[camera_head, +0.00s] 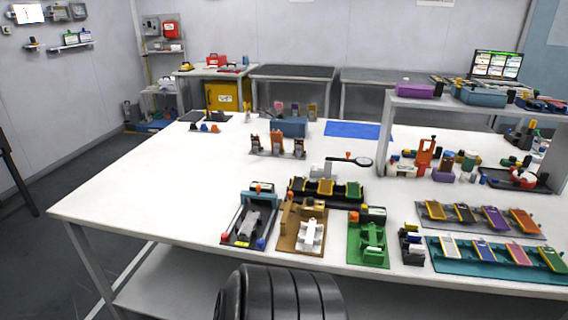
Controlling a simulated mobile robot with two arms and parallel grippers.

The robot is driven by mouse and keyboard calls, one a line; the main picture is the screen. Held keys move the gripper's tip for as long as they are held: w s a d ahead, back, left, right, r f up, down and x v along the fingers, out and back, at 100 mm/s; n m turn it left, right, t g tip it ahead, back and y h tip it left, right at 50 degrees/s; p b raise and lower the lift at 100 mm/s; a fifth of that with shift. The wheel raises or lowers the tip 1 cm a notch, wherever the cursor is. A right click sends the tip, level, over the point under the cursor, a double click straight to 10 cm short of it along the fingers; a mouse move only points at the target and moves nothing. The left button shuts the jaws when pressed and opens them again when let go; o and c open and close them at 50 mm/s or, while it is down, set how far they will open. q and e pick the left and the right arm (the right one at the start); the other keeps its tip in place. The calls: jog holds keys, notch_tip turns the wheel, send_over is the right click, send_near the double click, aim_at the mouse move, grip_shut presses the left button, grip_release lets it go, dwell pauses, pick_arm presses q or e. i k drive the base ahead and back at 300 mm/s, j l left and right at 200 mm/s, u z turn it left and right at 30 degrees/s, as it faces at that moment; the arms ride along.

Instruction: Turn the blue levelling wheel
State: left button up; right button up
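Several small fixtures stand along the front of the white table (140,190). The black-framed fixture (236,232) at the left of this row holds a grey part (250,222). A small blue piece (261,243) sits at its front right corner; it may be the blue levelling wheel, but it is too small to tell. A red piece is at its front left. Neither of my grippers is in view. A black ribbed part at the bottom centre looks like mine.
A brown fixture (288,241) and a green fixture (367,258) stand to the right. The table's left part is clear.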

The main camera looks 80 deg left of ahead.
aim_at(260, 243)
jog(key=u, duration=2.4)
